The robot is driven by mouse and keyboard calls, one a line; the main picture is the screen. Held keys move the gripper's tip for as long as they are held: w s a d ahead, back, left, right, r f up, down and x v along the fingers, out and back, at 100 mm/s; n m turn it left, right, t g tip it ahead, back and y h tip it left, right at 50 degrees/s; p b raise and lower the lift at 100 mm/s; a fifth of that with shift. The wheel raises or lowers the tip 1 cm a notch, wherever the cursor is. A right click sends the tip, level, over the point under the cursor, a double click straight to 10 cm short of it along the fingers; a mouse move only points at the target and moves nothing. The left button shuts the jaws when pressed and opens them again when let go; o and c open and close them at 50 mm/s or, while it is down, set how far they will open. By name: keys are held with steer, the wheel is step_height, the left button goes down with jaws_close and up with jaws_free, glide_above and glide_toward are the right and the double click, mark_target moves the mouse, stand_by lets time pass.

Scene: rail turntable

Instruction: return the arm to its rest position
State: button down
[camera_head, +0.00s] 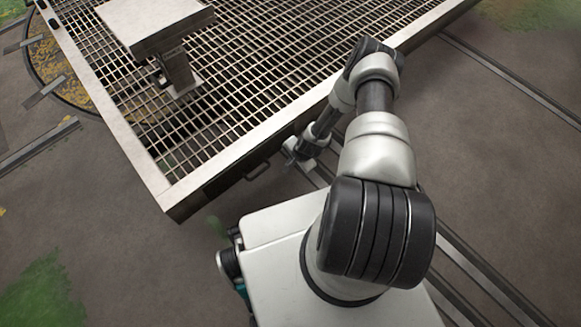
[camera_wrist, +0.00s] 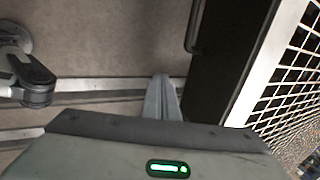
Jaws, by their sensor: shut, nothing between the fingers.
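My arm (camera_head: 375,145) rises from my white base, bends at a high elbow, and its forearm slopes down to the left beside the grating platform's edge. My gripper (camera_wrist: 161,80) shows in the wrist view with its two grey fingers together and nothing between them. It points toward the brown floor and rails. In the head view only a small part of the wrist end shows, low by the platform's side, and the fingers are hard to make out.
The grating platform (camera_head: 165,188) has a raised metal rim and a dark side with a handle (camera_head: 257,170), close to my wrist. A pale pedestal table (camera_head: 155,25) stands on it. Rails (camera_head: 490,275) cross the floor. Open floor (camera_head: 510,170) lies to the right.

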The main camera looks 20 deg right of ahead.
steer(key=shift+s+r, duration=0.15)
steer(key=shift+r, duration=0.1)
steer(key=w+d+r+n, duration=0.1)
steer(key=w+r+n, duration=0.3)
steer(key=r, duration=1)
steer(key=w+d+r+n, duration=0.15)
steer(key=w+r, duration=0.35)
steer(key=r, duration=0.9)
steer(key=s+a+r+n+h, duration=0.1)
steer(key=s+a+r+n, duration=0.1)
steer(key=r, duration=0.8)
steer(key=s+a+r+n+h, duration=0.1)
steer(key=r+n, duration=0.1)
steer(key=r, duration=0.8)
steer(key=s+a+r+n, duration=0.25)
steer(key=s+r, duration=0.55)
steer(key=r, duration=0.4)
steer(key=s+a+r+n+t, duration=0.15)
steer(key=s+r, duration=0.25)
steer(key=s, duration=0.5)
steer(key=s+a+r, duration=0.3)
steer(key=s+r, duration=0.1)
steer(key=s, duration=0.5)
step_height(320, 180, up, 25)
steer(key=p, duration=2.4)
steer(key=shift+d+f+p, duration=0.2)
steer(key=shift+d+p, duration=0.1)
